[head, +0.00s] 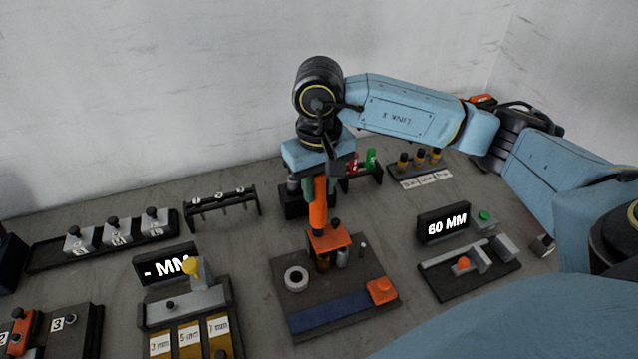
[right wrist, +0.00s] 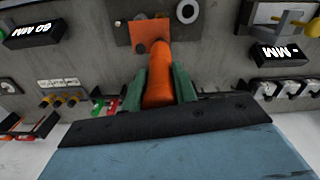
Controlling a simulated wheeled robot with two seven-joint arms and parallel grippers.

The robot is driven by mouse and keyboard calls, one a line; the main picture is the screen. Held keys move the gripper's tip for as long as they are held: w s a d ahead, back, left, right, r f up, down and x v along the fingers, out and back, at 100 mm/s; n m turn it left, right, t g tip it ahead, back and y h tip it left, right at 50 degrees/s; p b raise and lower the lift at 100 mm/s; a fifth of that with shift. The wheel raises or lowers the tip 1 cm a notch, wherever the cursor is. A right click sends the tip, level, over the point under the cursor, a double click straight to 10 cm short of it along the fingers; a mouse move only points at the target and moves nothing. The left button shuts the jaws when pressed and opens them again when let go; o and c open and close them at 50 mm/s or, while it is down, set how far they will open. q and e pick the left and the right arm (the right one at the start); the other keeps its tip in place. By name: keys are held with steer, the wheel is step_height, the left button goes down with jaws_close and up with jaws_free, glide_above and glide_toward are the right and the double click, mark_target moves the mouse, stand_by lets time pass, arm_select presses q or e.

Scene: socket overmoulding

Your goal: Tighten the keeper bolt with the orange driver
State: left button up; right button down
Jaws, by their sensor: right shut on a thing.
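The orange driver (head: 318,204) stands roughly upright, held from above by my right gripper (head: 318,182). In the right wrist view the driver (right wrist: 158,75) sits between the green fingers of my right gripper (right wrist: 160,88), which are shut on it. The driver's lower end is over an orange plate (head: 329,237) on the dark fixture board (head: 345,322). The orange plate also shows in the right wrist view (right wrist: 140,40). I cannot make out the keeper bolt or tell whether the driver's tip touches it. My left gripper is not in view.
The fixture board also bears a white ring (head: 296,279), a blue strip (head: 330,315) and an orange block (head: 381,290). A gauge with a "60 MM" display (head: 444,224) stands right, another display (head: 166,266) left. Racks (head: 222,208) line the back.

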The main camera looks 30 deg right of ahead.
steer(key=shift+r+p, duration=1.15)
steer(key=shift+r, duration=1.35)
